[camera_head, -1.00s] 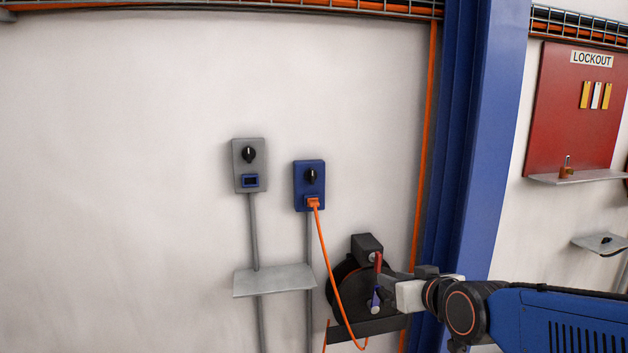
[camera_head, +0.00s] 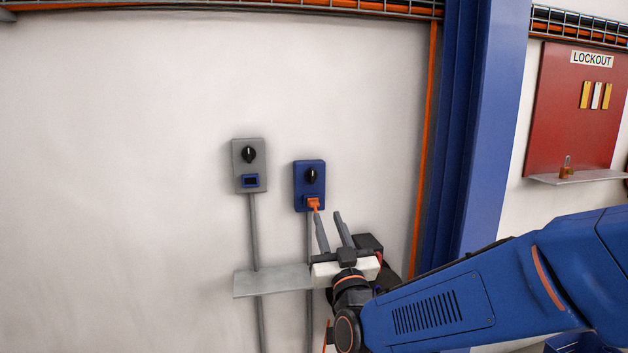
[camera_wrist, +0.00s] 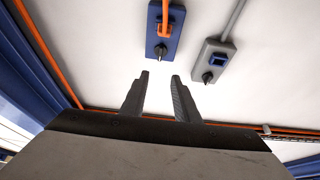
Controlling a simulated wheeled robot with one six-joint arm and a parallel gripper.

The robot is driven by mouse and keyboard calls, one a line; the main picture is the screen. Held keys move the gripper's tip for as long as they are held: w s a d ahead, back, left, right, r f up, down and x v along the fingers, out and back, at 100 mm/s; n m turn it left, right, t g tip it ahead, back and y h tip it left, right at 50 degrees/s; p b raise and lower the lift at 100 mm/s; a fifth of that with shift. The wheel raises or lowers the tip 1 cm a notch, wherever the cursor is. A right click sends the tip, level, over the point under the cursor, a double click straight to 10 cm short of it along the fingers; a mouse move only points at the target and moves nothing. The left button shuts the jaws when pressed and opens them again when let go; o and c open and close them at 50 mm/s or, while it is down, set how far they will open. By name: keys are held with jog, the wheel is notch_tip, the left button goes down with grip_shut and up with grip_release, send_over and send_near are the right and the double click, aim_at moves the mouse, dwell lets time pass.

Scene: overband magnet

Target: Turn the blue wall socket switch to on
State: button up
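The blue wall socket (camera_head: 309,186) is on the white wall in the head view, with a black rotary switch knob (camera_head: 311,176) at its upper part and an orange plug (camera_head: 313,203) in its lower part. The wrist view, upside down, shows the blue socket (camera_wrist: 164,30) and its knob (camera_wrist: 160,50) beyond the fingers. My gripper (camera_head: 330,231) is open and empty, its two fingers pointing up, below the socket and slightly right of it. It also shows open in the wrist view (camera_wrist: 157,92). The fingers appear apart from the knob.
A grey socket (camera_head: 249,165) with its own black knob is left of the blue one. A small grey shelf (camera_head: 262,281) is on the wall below. A dark cable reel is mostly hidden behind my gripper. A blue column (camera_head: 470,120) stands right. The left wall is clear.

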aim_at(313, 175)
jog(key=x, duration=1.7)
jog(key=shift+w, duration=0.1)
jog(key=shift+c, duration=0.3)
jog(key=shift+f, duration=0.1)
grip_shut()
